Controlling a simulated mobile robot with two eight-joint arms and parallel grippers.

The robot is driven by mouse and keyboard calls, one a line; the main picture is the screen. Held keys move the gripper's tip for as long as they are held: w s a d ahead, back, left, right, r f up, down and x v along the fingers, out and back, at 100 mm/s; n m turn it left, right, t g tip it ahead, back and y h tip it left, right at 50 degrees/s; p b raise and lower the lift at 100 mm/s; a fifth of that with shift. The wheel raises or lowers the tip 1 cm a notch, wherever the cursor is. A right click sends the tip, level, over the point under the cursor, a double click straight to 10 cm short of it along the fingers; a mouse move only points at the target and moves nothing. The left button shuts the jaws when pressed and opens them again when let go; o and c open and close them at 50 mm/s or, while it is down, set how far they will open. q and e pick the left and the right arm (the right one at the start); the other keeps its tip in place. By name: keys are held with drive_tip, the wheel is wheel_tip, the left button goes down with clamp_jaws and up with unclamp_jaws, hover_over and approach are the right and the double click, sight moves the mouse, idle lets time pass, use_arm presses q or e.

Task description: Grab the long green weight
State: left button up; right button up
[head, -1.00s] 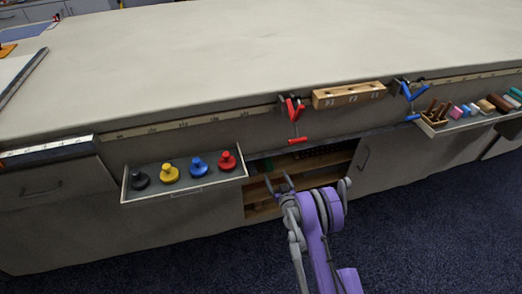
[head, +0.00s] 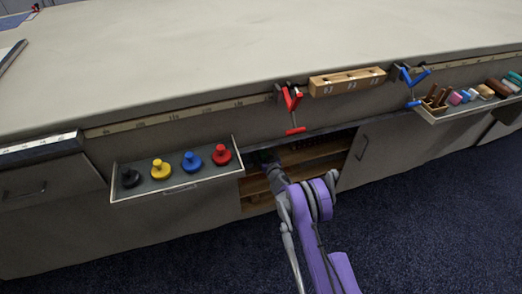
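A small dark green shape (head: 266,156) shows dimly at the upper left of the open cabinet in the head view. It may be the long green weight, but it is too dark and small to be sure. My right arm, purple and grey, comes up from the bottom right. Its gripper (head: 270,170) is at the cabinet opening, just below the green shape. The fingers are dark and partly lost in shadow, so I cannot tell whether they are open or touch anything. My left gripper is not in view.
Left of the cabinet (head: 300,172), an open drawer (head: 176,188) holds black (head: 129,178), yellow (head: 160,169), blue (head: 192,161) and red (head: 221,154) knobbed weights. Red (head: 292,108) and blue (head: 412,84) clamps hang from the table edge. Another tray (head: 470,108) sticks out at right.

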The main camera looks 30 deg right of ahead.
drive_tip(key=shift+w+d, duration=0.1)
drive_tip(key=shift+w, duration=0.35)
clamp_jaws()
idle(0.3)
